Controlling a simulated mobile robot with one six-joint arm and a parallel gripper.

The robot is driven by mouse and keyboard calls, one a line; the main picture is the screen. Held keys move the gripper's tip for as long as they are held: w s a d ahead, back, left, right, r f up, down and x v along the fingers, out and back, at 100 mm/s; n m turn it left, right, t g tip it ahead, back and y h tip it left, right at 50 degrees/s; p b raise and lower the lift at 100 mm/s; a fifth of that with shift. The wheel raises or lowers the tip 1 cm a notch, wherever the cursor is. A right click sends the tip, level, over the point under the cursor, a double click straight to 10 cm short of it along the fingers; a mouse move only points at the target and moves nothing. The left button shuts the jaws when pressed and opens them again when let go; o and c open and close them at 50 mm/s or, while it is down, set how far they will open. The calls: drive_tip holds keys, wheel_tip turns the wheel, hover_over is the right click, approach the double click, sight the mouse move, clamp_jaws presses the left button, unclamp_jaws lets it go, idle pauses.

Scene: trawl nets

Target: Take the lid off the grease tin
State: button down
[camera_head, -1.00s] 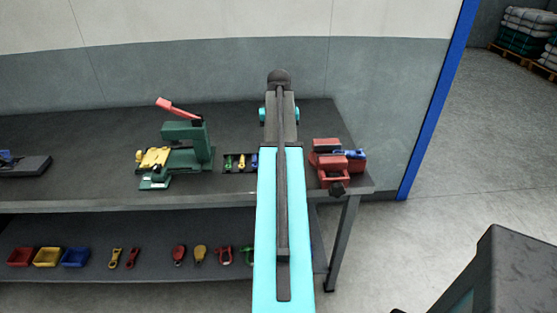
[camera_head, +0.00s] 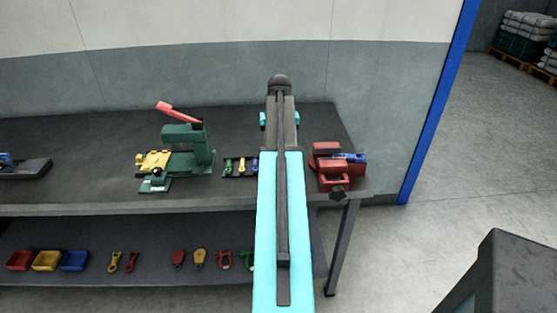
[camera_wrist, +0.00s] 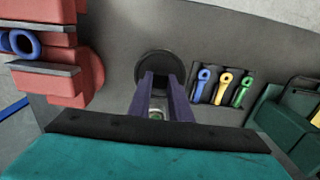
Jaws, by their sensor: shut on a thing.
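In the wrist view, the two purple fingers of my gripper (camera_wrist: 165,88) reach down to a dark round lid (camera_wrist: 152,62) and are closed at its middle. The fingertips cover part of it. I see the lid from above, and the tin's body under it is hidden, so I cannot tell whether the two touch. In the head view, my arm covers the gripper, the lid and the tin.
A red vise-like block (camera_head: 333,172) stands right of my arm, near the bench's right end. A tray with small coloured tools (camera_head: 241,166) and a green press (camera_head: 188,150) stand to the left. Bins and shackles lie on the lower shelf (camera_head: 150,276).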

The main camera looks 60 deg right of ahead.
drive_tip(key=shift+r, duration=0.15)
drive_tip(key=shift+r+p, duration=1.45)
drive_tip(key=shift+r, duration=0.2)
drive_tip(key=shift+s+a+r, duration=0.1)
drive_tip(key=shift+s+a, duration=0.05)
drive_tip(key=s+a+r+p, duration=0.1)
drive_tip(key=s+a+p, duration=0.4)
drive_tip(key=s+a, duration=0.6)
drive_tip(key=shift+r, duration=0.1)
